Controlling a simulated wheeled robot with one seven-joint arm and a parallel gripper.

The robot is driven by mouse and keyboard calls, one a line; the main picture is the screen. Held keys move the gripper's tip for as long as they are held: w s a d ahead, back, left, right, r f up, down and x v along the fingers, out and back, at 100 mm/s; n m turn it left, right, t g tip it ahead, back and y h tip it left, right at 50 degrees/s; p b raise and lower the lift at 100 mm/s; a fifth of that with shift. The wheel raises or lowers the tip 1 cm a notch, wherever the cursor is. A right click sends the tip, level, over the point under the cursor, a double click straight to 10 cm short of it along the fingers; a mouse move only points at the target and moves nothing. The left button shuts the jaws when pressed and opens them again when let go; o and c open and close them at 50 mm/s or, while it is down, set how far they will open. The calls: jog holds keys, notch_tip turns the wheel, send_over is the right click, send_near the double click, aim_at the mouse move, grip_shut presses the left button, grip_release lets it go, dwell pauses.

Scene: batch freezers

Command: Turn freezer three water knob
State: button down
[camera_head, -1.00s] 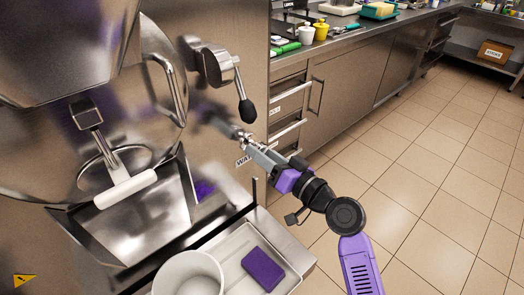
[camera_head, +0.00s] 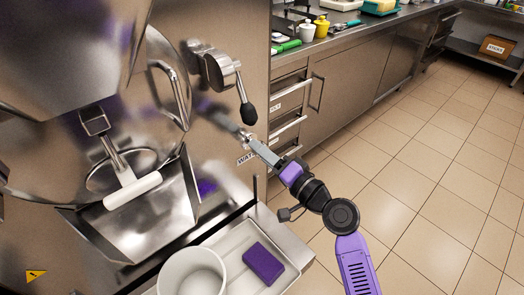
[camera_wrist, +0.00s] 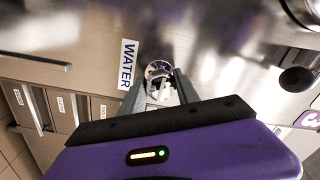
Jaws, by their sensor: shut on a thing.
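The water knob (camera_wrist: 159,71) is a small shiny metal knob on the freezer's steel front panel, seen in the wrist view beside the sideways WATER label (camera_wrist: 127,65). My gripper (camera_wrist: 164,88) has its two grey fingers on either side of the knob, shut on it. In the head view my gripper (camera_head: 250,141) reaches the panel just above the WATER label (camera_head: 246,158). There the knob is mostly hidden by the fingers. Its turn angle is hard to tell.
A black-tipped lever (camera_head: 249,112) hangs just above my gripper. A white-handled dispensing chute, a white pail (camera_head: 192,274) and a purple sponge (camera_head: 264,264) on a tray lie at lower left. Drawers and a counter stand behind. Floor to the right is clear.

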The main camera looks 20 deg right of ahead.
jog(key=shift+r, duration=0.1)
jog(key=c, duration=0.9)
grip_release()
jog(key=shift+s, duration=0.1)
jog(key=v, duration=0.7)
jog(key=shift+s+d+b, duration=0.15)
jog(key=shift+s+b, duration=0.15)
jog(key=shift+b, duration=0.05)
